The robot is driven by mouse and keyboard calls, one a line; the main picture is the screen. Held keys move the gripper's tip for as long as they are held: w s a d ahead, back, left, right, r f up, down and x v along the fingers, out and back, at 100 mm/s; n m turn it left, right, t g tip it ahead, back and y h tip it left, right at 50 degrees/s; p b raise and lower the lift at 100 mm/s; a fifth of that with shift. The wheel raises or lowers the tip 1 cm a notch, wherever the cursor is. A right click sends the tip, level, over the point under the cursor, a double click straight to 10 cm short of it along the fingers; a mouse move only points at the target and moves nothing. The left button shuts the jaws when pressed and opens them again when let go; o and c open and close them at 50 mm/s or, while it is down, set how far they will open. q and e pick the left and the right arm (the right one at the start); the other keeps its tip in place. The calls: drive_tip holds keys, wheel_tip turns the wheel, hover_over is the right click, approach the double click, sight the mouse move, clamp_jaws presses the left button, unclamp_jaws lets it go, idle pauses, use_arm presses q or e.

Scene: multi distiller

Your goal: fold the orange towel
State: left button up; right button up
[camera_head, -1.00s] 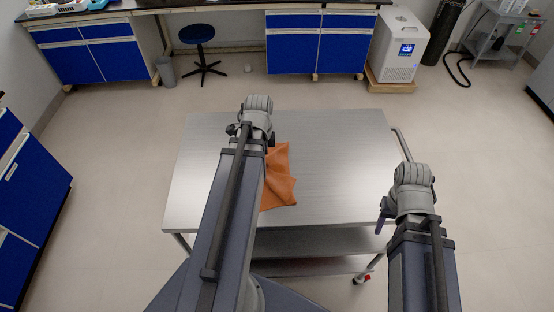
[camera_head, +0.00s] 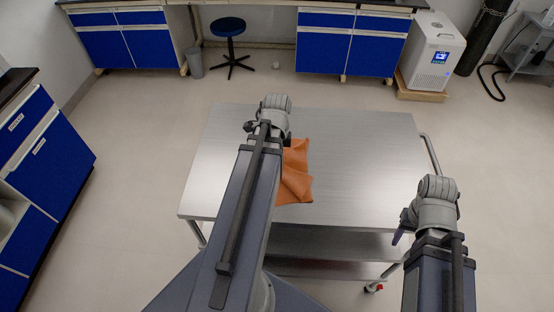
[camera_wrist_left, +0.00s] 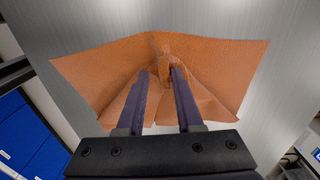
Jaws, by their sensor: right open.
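The orange towel (camera_head: 296,172) lies creased on the steel cart top, partly behind my left arm. In the left wrist view the towel (camera_wrist_left: 100,80) spreads to both sides, with creases running out from a raised bunch between the fingers. My left gripper (camera_wrist_left: 160,74) is at this bunch, its two fingers apart with cloth between them; whether they pinch it is unclear. Its fingers are hidden behind the wrist in the head view. My right gripper (camera_head: 401,228) is open and empty, off the cart's front right corner and away from the towel.
The cart top (camera_head: 360,160) is bare to the right of the towel and at the left. A rail (camera_head: 430,155) runs along its right side. Blue cabinets (camera_head: 45,170), a stool (camera_head: 228,28) and a white machine (camera_head: 432,50) stand apart from it.

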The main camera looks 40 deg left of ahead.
use_arm(q)
drive_tip(key=o, duration=1)
drive_tip(key=shift+s+a, duration=0.15)
drive_tip(key=shift+a, duration=0.15)
wheel_tip(320, 180, up, 9)
drive_tip(key=p, duration=0.9)
drive_tip(key=shift+d, duration=0.1)
